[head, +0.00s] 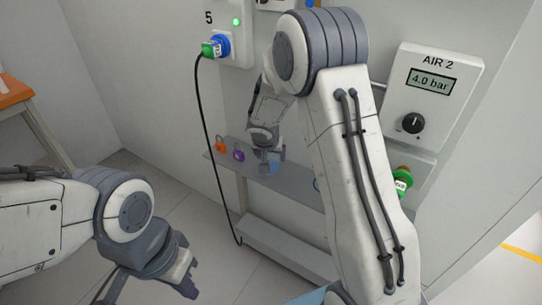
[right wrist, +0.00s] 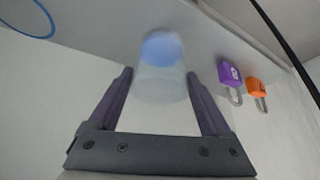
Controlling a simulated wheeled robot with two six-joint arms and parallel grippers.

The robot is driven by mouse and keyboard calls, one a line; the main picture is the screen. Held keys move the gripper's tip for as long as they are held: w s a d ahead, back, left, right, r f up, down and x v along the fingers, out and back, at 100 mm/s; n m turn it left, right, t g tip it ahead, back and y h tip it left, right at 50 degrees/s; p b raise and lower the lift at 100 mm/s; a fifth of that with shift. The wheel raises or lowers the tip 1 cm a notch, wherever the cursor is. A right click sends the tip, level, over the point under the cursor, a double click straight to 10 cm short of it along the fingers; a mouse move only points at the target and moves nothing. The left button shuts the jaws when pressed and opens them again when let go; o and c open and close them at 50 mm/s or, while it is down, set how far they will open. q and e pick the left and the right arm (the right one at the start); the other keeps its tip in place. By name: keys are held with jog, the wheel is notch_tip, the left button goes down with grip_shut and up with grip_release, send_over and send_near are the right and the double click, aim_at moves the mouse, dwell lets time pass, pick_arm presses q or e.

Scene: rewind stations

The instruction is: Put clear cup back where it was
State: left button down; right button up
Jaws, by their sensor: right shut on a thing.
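The clear cup (right wrist: 162,88), with a blue patch at its far end, is between the fingers of my right gripper (right wrist: 160,76) in the right wrist view. The gripper is shut on it. In the head view my right gripper (head: 268,151) is over the grey shelf (head: 292,187), and the cup (head: 272,165) shows faintly below its fingers. I cannot tell whether the cup touches the shelf. My left gripper (head: 188,277) is low at the lower left, away from the shelf; its finger gap is unclear.
An orange padlock (head: 221,145) and a purple padlock (head: 239,155) are left of the cup on the shelf. A black cable (head: 206,130) hangs from the blue and green plug (head: 216,47). The AIR 2 panel (head: 432,90) is right of my right arm.

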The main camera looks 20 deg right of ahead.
jog(key=o, duration=1.3)
jog(key=shift+r+p, duration=0.2)
jog(key=shift+p, duration=0.2)
jog(key=p+v, duration=0.3)
jog(key=v, duration=0.8)
jog(key=s+a+r+n+g+y, duration=0.1)
jog(key=s+a+n, duration=0.3)
jog(key=s, duration=0.6)
jog(key=s+a+r+n+g+y, duration=0.1)
jog(key=s+a+n, duration=0.4)
jog(key=s, duration=0.6)
jog(key=s+a+r+n+g+y, duration=0.1)
jog(key=s+a+n+g+y, duration=0.1)
jog(key=s+a, duration=0.4)
jog(key=shift+s+r+n+g, duration=0.15)
jog(key=shift+s+n+g, duration=0.15)
jog(key=shift+s+n, duration=0.6)
jog(key=shift+s+r+n+g, duration=0.15)
jog(key=shift+s+n+g, duration=0.15)
jog(key=shift+s, duration=1.05)
jog(key=shift+r, duration=0.1)
